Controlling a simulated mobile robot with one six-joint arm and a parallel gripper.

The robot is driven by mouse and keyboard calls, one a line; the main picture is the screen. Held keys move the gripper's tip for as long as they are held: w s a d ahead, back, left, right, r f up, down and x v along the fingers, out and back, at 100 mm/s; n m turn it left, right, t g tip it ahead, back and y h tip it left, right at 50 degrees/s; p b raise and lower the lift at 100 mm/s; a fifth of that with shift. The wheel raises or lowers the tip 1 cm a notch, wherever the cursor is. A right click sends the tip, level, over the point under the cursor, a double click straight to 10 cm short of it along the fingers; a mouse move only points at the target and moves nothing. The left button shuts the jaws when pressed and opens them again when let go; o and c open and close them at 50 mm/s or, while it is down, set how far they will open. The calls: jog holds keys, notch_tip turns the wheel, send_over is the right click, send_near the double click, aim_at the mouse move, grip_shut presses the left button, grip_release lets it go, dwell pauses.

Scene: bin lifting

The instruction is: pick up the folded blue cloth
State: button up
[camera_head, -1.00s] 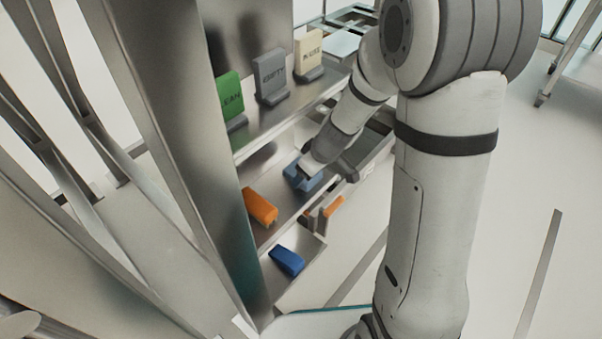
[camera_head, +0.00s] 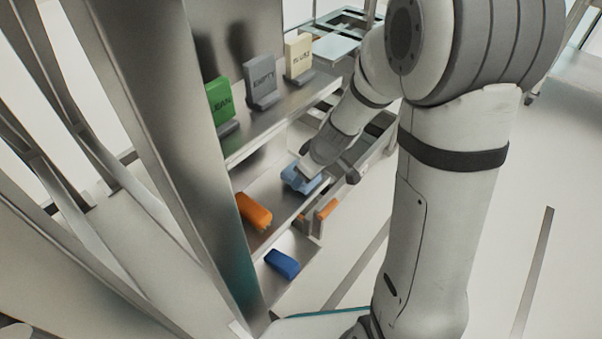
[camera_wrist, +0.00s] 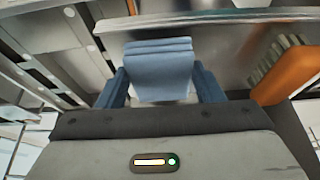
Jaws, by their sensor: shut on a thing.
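The folded blue cloth (camera_head: 300,178) is on or just above the middle shelf in the head view; I cannot tell if it touches the shelf. In the wrist view the cloth (camera_wrist: 160,68) shows as light blue stacked folds, centred in front of my gripper (camera_wrist: 160,88). Blue parts flank it on both sides, and I cannot tell whether they are fingers or cloth. My gripper (camera_head: 314,172) is shut on the cloth. In the head view my wrist hides part of the cloth and the fingertips.
An orange item (camera_head: 254,211) lies on the same shelf, left of the cloth. An orange brush (camera_wrist: 288,72) is close on the right in the wrist view. A dark blue item (camera_head: 282,263) lies lower down.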

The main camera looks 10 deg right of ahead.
jog(key=s+d+b, duration=0.6)
jog(key=s+d, duration=0.5)
jog(key=shift+s+d+b, duration=0.25)
jog(key=shift+d+b, duration=0.05)
jog(key=o, duration=0.3)
jog(key=shift+f, duration=0.1)
jog(key=shift+c, duration=1.1)
